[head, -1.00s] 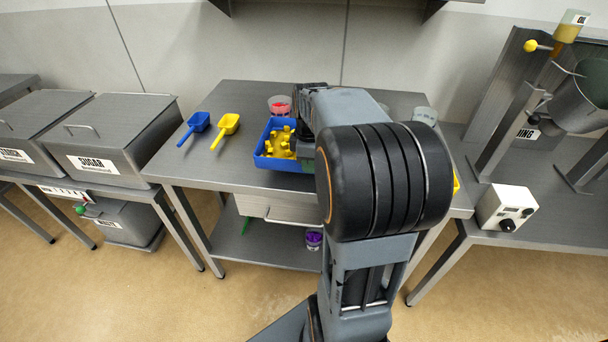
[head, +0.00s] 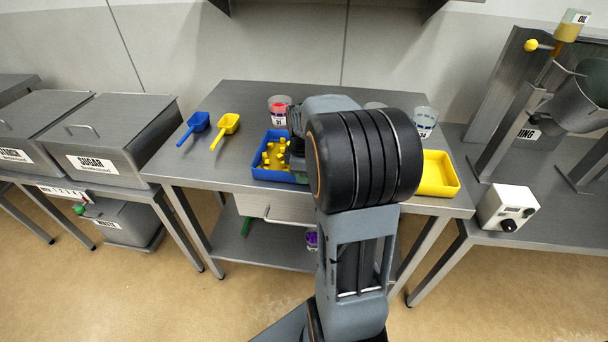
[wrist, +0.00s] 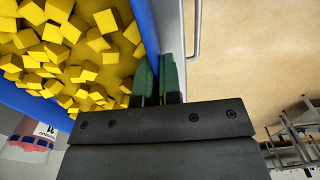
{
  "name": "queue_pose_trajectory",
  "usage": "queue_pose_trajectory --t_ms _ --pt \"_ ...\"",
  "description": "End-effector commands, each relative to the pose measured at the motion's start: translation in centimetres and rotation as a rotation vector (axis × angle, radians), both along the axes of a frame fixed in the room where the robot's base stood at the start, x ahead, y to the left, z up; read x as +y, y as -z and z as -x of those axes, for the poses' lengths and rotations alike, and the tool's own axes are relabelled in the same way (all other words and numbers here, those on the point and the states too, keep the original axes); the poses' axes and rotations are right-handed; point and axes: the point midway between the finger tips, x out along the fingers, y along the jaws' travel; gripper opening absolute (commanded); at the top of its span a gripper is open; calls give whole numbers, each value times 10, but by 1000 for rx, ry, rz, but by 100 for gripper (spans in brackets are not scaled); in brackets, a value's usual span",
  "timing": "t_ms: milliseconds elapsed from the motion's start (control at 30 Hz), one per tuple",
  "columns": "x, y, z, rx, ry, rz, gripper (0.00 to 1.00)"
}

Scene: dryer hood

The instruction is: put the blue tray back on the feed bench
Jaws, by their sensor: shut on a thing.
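The blue tray (head: 256,172) holds several yellow blocks and shows level over the front middle of the central steel bench (head: 215,170), which I take as the feed bench. I cannot tell whether its base touches the bench top. My gripper (head: 297,152) is at the tray's right side, partly hidden by my arm. In the wrist view, its green fingertips (wrist: 159,78) are close together at the tray's blue wall (wrist: 146,22), shut on it. The blocks fill much of the left of that view.
A yellow tray (head: 438,188) stands at the bench's right front. A cup with red contents (head: 280,108) and a clear cup (head: 425,118) stand behind. A blue scoop (head: 197,123) and a yellow scoop (head: 228,124) lie left. Bare bench lies left of the blue tray.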

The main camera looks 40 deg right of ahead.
Motion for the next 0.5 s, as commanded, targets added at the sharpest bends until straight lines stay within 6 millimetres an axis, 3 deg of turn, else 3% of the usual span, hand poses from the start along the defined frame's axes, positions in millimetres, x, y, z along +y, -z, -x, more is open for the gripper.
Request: queue_pose_trajectory --t_ms 200,233,500 --pt "0 3 -1 -3 0 1 0" --pt "0 3 0 0 0 0 8" --pt "0 3 0 0 0 0 31"
